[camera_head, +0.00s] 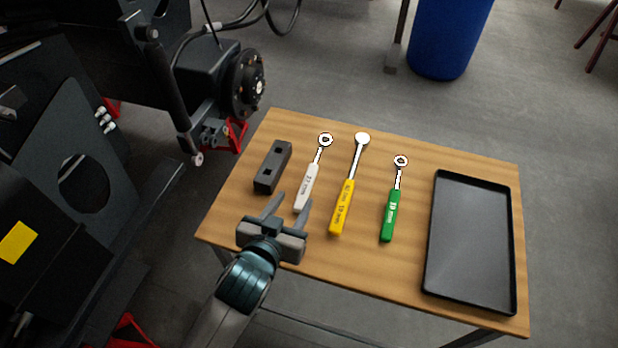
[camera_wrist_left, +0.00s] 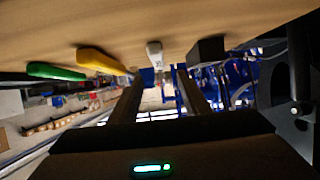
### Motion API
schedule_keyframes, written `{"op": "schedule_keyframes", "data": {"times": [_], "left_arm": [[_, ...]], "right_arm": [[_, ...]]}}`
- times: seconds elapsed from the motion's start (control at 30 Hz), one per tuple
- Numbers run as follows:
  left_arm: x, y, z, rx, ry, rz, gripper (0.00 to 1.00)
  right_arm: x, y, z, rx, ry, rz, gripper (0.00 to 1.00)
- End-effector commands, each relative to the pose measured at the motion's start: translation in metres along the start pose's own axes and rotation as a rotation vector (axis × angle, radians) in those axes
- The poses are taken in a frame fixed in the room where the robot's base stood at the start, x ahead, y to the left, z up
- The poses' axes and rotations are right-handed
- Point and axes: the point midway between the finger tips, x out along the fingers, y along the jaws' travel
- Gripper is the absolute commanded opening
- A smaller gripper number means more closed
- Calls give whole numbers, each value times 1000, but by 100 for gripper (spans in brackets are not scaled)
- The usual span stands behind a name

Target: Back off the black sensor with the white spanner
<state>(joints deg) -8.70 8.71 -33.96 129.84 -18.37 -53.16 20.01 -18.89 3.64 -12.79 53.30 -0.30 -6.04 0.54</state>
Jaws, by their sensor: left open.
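The white spanner (camera_head: 307,188) lies on the wooden table, its ring end pointing to the back. Its white handle also shows in the left wrist view (camera_wrist_left: 154,50), ahead of my fingers. My left gripper (camera_head: 288,203) is open and empty at the table's front left, its two fingers pointing towards the white handle's near end. In the left wrist view the fingers (camera_wrist_left: 160,92) stand apart with nothing between them. I cannot make out the black sensor for certain on the dark chassis (camera_head: 60,130) at the left. My right gripper is not in view.
A yellow ratchet (camera_head: 343,205) and a green spanner (camera_head: 390,215) lie right of the white spanner. A dark block (camera_head: 272,167) lies left of it. A black tray (camera_head: 470,242) covers the table's right end. A blue barrel (camera_head: 449,40) stands behind.

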Motion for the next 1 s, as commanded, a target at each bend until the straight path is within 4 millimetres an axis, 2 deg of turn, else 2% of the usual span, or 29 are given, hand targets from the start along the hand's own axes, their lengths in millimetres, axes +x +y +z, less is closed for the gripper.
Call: {"op": "schedule_keyframes", "data": {"times": [0.2,0.4,0.57,0.87,1.0], "left_arm": [[40,0,-2,1,0,-1,43],[65,0,-1,0,-1,0,43],[71,0,0,0,0,1,43],[71,0,0,0,0,0,43],[77,1,-2,1,-1,0,43]], "right_arm": [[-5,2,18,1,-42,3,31],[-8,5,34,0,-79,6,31],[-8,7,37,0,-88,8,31],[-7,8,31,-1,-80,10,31],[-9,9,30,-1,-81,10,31]]}}
